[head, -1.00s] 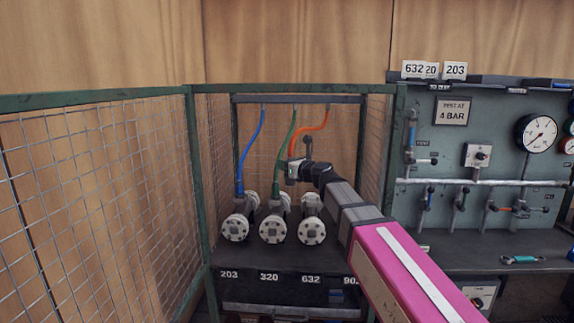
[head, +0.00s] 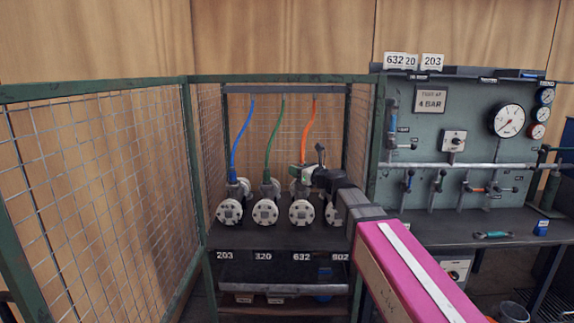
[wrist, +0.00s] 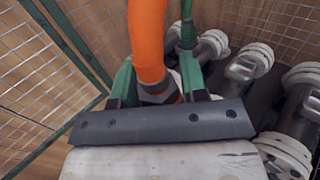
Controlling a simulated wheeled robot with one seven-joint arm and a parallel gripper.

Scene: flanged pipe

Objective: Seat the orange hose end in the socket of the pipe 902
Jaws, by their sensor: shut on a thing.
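The orange hose (head: 309,125) hangs from the top bar. My gripper (head: 301,174) is shut on its lower end. In the wrist view, the orange hose (wrist: 147,40) and its grey collar (wrist: 160,92) sit between the green fingers of my gripper (wrist: 157,85). In the head view the held end is just above the pipe 632 (head: 301,212); I cannot tell whether they touch. The pipe 902 (head: 332,215) is at the far right of the row, partly behind my arm. Its socket is hidden in the head view.
The blue hose (head: 239,140) meets the pipe 203 (head: 229,212). The green hose (head: 273,140) meets the pipe 320 (head: 265,212). A mesh cage (head: 95,190) encloses the left side. A gauge panel (head: 465,135) stands at the right.

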